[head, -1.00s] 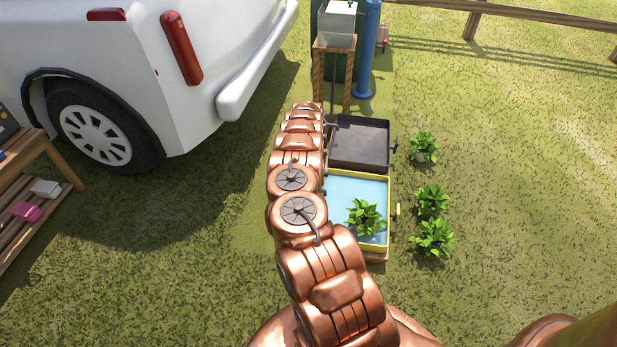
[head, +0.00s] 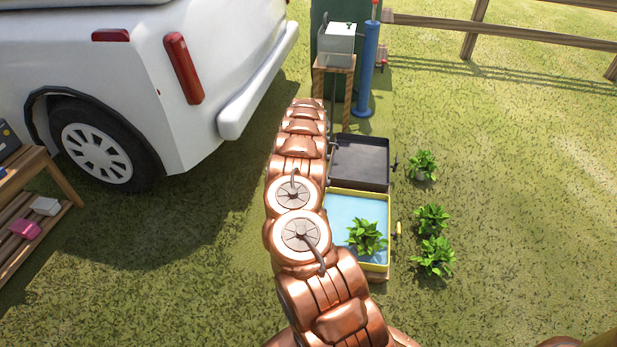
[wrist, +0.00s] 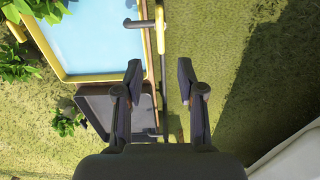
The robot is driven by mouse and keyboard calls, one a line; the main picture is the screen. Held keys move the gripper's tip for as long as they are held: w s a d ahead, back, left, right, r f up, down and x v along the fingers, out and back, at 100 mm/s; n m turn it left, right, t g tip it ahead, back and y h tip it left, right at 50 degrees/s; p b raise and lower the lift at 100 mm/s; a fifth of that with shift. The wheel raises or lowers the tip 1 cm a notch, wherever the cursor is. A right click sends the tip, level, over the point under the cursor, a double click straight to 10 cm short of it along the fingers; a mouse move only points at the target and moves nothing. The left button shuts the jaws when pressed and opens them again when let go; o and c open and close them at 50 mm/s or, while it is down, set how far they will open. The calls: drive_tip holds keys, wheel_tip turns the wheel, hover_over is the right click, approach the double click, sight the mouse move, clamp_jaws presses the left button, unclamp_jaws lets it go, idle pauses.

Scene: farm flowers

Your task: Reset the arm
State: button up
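My copper arm stretches forward up the middle of the head view, and its gripper end is hidden there. In the wrist view my gripper (wrist: 158,75) shows two dark fingers held wide apart with nothing between them. Beyond the fingers are the edge of the water-filled yellow tray (wrist: 95,75), a dark tray (wrist: 95,97) and grass. In the head view the yellow tray (head: 347,192) holds blue water and a leafy green plant (head: 366,236). The dark tray (head: 360,160) behind it looks empty.
Several potted plants (head: 432,218) stand on the grass right of the trays. A white van (head: 150,60) and a wooden bench (head: 40,160) are at left. A sink (head: 340,42) and blue post (head: 369,70) stand behind. Open grass lies at right.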

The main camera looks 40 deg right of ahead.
idle(0.5)
drive_tip(key=w+a+r+n+y+p, duration=0.1)
drive_tip(key=w+a+r+n+p, duration=0.15)
drive_tip(key=a+r, duration=0.7)
drive_tip(key=w+a+r+n+y+p, duration=0.15)
drive_tip(key=a+r+p, duration=0.25)
drive_tip(key=a+r, duration=0.55)
drive_tip(key=s+a+r+n+p, duration=0.1)
drive_tip(key=s+a+r+p, duration=0.2)
drive_tip(key=a+r, duration=0.55)
drive_tip(key=s+a+r+n+p, duration=0.25)
drive_tip(key=a+r+p, duration=0.2)
drive_tip(key=r, duration=0.65)
drive_tip(key=s+a+r+n+g+p, duration=0.1)
drive_tip(key=s+a+r+p, duration=0.2)
drive_tip(key=s+a+r, duration=0.45)
drive_tip(key=s+a+r+n+p, duration=0.2)
drive_tip(key=s+a+r+p, duration=0.2)
drive_tip(key=s+r, duration=0.55)
drive_tip(key=s+r+h+p, duration=0.1)
drive_tip(key=s+r+p, duration=0.1)
drive_tip(key=s, duration=0.8)
drive_tip(key=s+r+h+p, duration=0.1)
drive_tip(key=s+r+p, duration=0.2)
drive_tip(key=s, duration=0.7)
drive_tip(key=shift+s+a+r+n+g+p, duration=0.2)
drive_tip(key=shift+r+n+g+p, duration=0.15)
drive_tip(key=shift+p, duration=0.7)
drive_tip(key=shift+h, duration=0.25)
